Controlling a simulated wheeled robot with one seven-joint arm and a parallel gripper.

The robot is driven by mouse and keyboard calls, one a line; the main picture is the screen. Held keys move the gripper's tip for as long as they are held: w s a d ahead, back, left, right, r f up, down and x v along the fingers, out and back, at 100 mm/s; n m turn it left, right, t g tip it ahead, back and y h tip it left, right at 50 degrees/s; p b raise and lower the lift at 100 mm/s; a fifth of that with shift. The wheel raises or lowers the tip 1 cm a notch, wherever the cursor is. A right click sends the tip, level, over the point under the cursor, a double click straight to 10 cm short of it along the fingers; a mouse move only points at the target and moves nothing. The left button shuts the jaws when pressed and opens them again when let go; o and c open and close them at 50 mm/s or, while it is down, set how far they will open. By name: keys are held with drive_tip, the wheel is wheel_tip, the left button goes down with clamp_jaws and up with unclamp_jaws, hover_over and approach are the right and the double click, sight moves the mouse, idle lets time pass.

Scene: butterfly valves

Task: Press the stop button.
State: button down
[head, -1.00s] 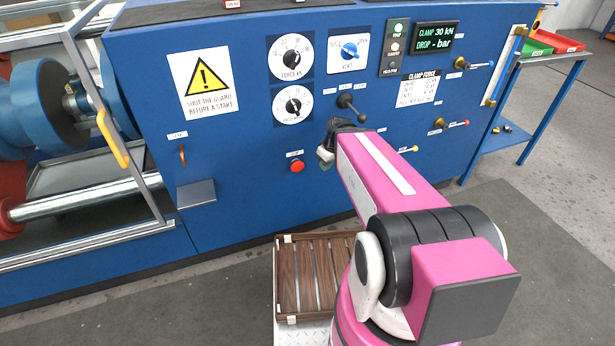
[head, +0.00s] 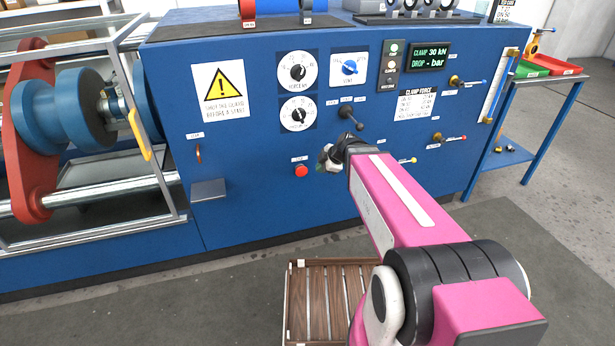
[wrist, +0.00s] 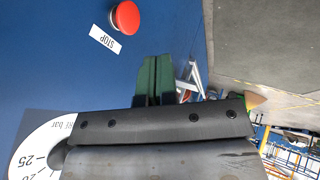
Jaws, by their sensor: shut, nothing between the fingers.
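The red stop button (head: 301,171) sits on the blue front panel, below the two round dials. In the wrist view the red button (wrist: 125,17) is at the upper left, with a white label reading STOP (wrist: 104,39) beside it. My gripper (head: 326,160) is just right of the button in the head view and looks apart from it. In the wrist view my gripper (wrist: 156,62) shows two green fingers closed together, with nothing between them. Their tips are off to the side of the button. The exact gap to the panel is hard to tell.
A black-knobbed lever (head: 350,113) sticks out just above my gripper. A dial (head: 299,114) is above the button.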

sight(305, 172)
idle(0.3)
drive_tip(key=x, duration=0.3)
drive_tip(key=w+x, duration=0.1)
drive_tip(key=x, duration=0.3)
drive_tip(key=w+r+x, duration=0.1)
drive_tip(key=x, duration=0.3)
drive_tip(key=shift+w+a+f, duration=0.1)
drive_tip(key=shift+w+f, duration=0.05)
drive_tip(key=shift+w+a, duration=0.2)
drive_tip(key=shift+w, duration=0.45)
